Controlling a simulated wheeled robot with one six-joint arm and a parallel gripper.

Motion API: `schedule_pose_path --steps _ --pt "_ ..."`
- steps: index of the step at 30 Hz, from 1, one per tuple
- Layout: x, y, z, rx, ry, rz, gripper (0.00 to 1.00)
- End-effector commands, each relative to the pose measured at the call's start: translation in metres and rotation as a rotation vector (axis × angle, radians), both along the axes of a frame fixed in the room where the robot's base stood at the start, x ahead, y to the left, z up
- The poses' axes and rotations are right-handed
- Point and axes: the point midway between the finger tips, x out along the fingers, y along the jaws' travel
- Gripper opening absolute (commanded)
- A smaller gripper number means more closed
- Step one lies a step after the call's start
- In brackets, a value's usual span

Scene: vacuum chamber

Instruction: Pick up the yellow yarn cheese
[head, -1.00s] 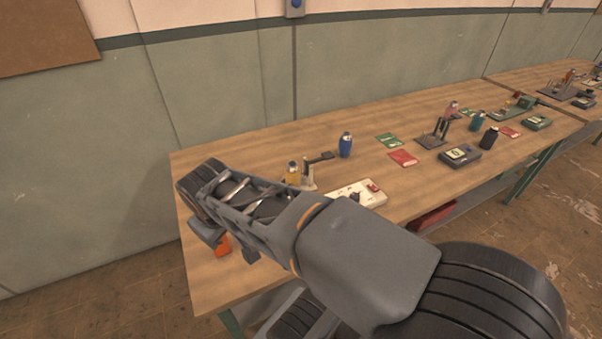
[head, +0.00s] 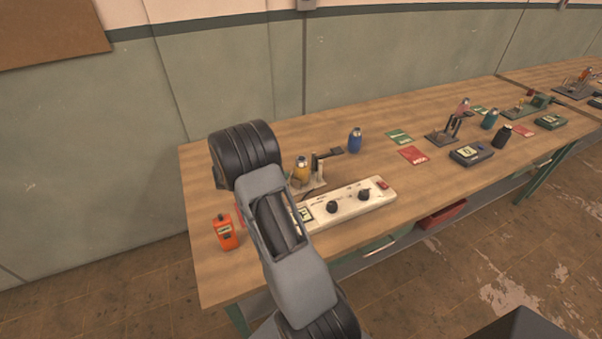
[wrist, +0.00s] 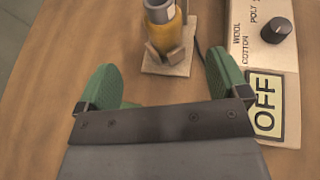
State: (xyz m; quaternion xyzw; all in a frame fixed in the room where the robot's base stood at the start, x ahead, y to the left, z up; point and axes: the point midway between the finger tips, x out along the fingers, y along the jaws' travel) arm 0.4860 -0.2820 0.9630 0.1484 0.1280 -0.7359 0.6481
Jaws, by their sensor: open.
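The yellow yarn cheese (head: 301,172) stands upright on a small stand (head: 316,184) near the left part of the long workbench. In the wrist view the yarn cheese (wrist: 167,32) shows at the top centre, its grey top cut by the frame edge, with the pale stand base (wrist: 172,66) under it. My gripper (wrist: 163,82) is open and empty, its two green fingers wide apart. The yarn cheese lies ahead of the fingers, roughly centred between them and apart from both. In the head view my arm hides the gripper.
A white control box (head: 349,203) with knobs and an OFF label (wrist: 265,107) sits just right of the stand. An orange device (head: 226,232) stands at the bench's left. A blue yarn cheese (head: 355,140) and red and green cards lie farther right. Bare wood lies to the left.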

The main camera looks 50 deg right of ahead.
Motion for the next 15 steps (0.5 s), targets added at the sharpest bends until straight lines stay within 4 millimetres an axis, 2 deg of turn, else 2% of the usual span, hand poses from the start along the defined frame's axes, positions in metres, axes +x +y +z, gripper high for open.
schedule_pose_path --steps 3,9,15 --pt "-0.003 -0.022 -0.009 -0.003 0.010 0.001 0.93" --pt "-0.007 -0.051 -0.021 -0.002 0.008 0.002 0.93" --pt "-0.008 -0.066 -0.028 -0.001 0.005 0.003 0.93"
